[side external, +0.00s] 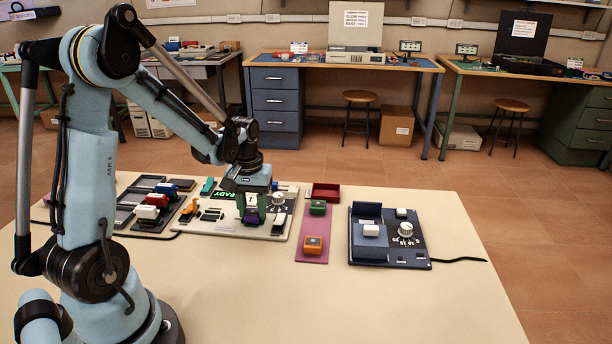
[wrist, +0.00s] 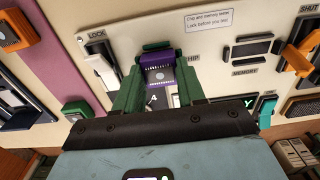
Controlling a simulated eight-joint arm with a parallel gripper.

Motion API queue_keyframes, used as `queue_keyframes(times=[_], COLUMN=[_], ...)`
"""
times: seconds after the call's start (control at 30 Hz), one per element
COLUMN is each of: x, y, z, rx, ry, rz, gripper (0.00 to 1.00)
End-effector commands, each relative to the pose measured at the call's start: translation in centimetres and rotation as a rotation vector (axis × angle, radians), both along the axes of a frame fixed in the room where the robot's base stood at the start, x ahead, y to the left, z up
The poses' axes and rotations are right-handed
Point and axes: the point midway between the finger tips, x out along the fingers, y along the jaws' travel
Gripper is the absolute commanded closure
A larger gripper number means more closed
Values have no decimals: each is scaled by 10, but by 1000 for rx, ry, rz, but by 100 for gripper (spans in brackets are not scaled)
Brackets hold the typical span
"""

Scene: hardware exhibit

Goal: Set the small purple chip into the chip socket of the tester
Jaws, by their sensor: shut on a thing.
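In the wrist view the chip is over the tester (wrist: 205,75) beside a partly covered "CHIP" label. The chip socket is hidden behind the chip and fingers. I cannot tell whether the chip touches the socket. The tester's orange lever (wrist: 302,48) is near a "SHUT" label.
The tester's white knob (side external: 278,199) is close right of my gripper. A pink mat (side external: 313,224) holds a green block (side external: 317,207) and an orange block (side external: 313,244). A dark blue device (side external: 418,250) stands farther right. The front of the table (side external: 350,305) is clear.

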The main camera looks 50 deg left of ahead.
Motion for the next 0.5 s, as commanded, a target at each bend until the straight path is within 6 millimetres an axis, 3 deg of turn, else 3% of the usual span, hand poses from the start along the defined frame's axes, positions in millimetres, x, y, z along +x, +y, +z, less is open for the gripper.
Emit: queue_keyframes(times=[0.2, 0.23, 0.4, 0.5], x=[0, 0, 0, 0], y=[0, 0, 0, 0], z=[-1, -1, -1, -1], rx=[0, 0, 0, 0], ry=[0, 0, 0, 0], rz=[0, 0, 0, 0], gripper=[83, 58, 32, 31])
